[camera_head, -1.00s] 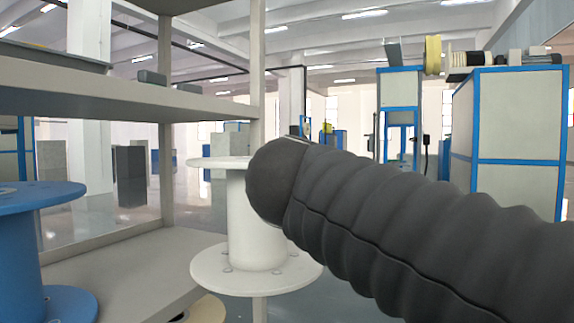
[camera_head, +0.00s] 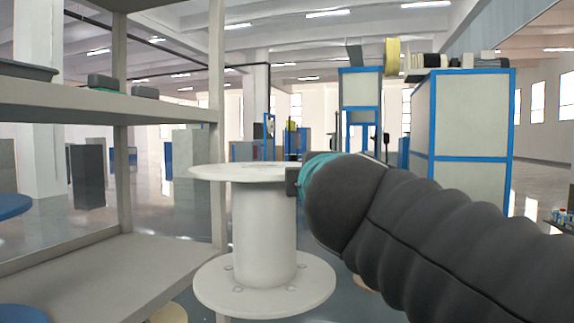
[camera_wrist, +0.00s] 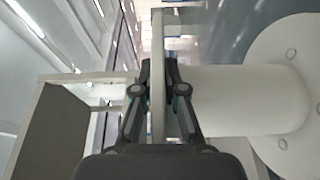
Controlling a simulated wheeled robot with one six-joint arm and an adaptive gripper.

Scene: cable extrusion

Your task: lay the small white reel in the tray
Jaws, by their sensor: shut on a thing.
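The white reel (camera_head: 264,230) is upright in the head view, with its barrel between two round flanges. My gripper (camera_head: 293,181) is at the right edge of its upper flange; the dark arm cover hides most of the gripper. In the wrist view, my gripper (camera_wrist: 158,82) is shut on the rim of one flange, one finger on each side. The reel's barrel (camera_wrist: 240,100) and far flange (camera_wrist: 290,50) extend to the right there. A dark grey tray (camera_head: 25,70) shows partly on the upper shelf at the left edge.
A grey shelf rack (camera_head: 150,108) stands at the left, its front post close to the reel. Small grey items (camera_head: 107,82) lie on its upper shelf. A blue reel (camera_head: 12,206) is cut off at the left edge. Blue-framed machines (camera_head: 470,130) stand behind at the right.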

